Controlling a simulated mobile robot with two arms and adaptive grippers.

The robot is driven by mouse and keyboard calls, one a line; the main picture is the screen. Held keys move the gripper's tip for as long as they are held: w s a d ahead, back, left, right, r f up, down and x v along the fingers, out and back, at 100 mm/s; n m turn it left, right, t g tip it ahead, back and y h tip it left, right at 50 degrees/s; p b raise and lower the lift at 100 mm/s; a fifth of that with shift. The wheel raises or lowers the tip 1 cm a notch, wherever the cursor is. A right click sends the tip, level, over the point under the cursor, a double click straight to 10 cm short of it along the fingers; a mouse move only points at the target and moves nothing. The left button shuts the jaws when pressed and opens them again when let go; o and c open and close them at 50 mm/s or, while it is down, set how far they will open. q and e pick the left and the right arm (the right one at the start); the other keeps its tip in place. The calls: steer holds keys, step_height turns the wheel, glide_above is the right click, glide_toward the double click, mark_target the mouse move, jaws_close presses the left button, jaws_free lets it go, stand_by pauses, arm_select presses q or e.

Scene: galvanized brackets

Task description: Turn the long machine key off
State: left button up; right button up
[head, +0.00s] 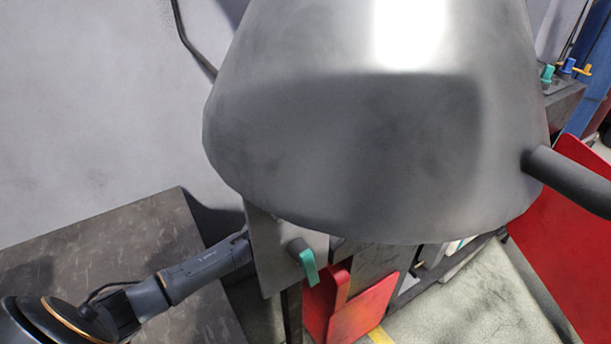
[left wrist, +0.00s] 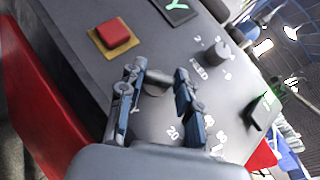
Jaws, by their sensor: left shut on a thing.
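In the left wrist view my left gripper (left wrist: 161,76) is over a grey control panel, its two fingers on either side of a small dark grey piece (left wrist: 156,90). It is shut on this piece, which I cannot clearly identify as the long machine key. In the head view my left arm (head: 200,272) reaches from the left to the edge of a grey plate, and its fingertips are hidden. A teal lever-like handle (head: 308,265) sticks out of the plate's near face. My right gripper is not in view.
A red button (left wrist: 110,34) on a yellow square and a black knob (left wrist: 216,54) with a numbered scale sit near the fingers. A large metal hood (head: 350,150) blocks much of the head view. Red panels (head: 565,235) stand at the right.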

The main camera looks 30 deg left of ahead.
arm_select(q)
steer(key=shift+r+n+y+p, duration=0.1)
steer(key=shift+n+y+p, duration=0.5)
steer(key=o, duration=1.2)
steer(key=shift+c, duration=0.2)
steer(key=s+r, duration=0.1)
steer(key=s, duration=0.6)
steer(key=shift+s+d, duration=0.2)
steer(key=shift+d, duration=0.1)
